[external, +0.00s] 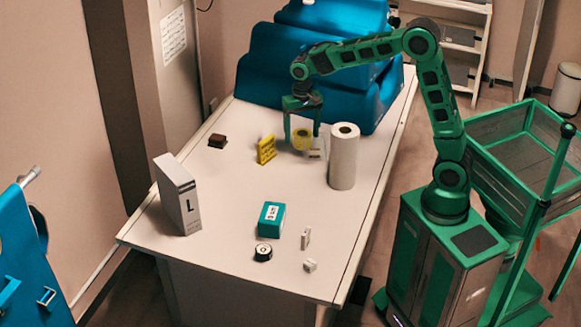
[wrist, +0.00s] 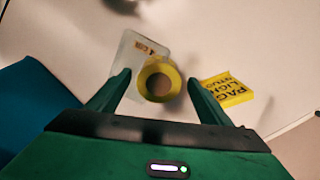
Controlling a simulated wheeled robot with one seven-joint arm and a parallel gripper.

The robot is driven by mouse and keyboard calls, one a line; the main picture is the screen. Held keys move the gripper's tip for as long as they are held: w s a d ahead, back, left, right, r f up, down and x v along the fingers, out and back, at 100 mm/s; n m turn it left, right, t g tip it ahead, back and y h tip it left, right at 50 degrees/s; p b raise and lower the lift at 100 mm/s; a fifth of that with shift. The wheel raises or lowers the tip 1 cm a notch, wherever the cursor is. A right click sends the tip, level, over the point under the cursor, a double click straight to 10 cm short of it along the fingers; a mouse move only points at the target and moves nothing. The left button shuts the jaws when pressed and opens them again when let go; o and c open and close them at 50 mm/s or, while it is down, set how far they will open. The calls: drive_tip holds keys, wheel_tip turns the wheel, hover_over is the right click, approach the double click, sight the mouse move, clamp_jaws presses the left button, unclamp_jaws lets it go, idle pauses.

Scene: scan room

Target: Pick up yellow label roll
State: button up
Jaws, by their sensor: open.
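The yellow label roll (external: 302,139) is on the white table near its far end, partly behind my gripper in the external view. In the wrist view the roll (wrist: 160,82) shows as a yellow ring with a brownish centre. My gripper (external: 302,136) is open and points down over the roll. In the wrist view its green fingers (wrist: 156,90) stand on either side of the roll, with a gap on both sides. I cannot tell how far the fingertips are above the table.
A yellow lettered block (external: 266,150) is close to the left, also in the wrist view (wrist: 228,90). A pale translucent card (wrist: 138,58) is beside the roll. A paper towel roll (external: 343,157) stands right. Blue bins (external: 300,75) are behind. The table's middle (external: 235,185) is clear.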

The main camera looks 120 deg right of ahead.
drive_tip(key=shift+f, duration=0.9)
drive_tip(key=c, duration=1.3)
drive_tip(key=shift+r, duration=0.2)
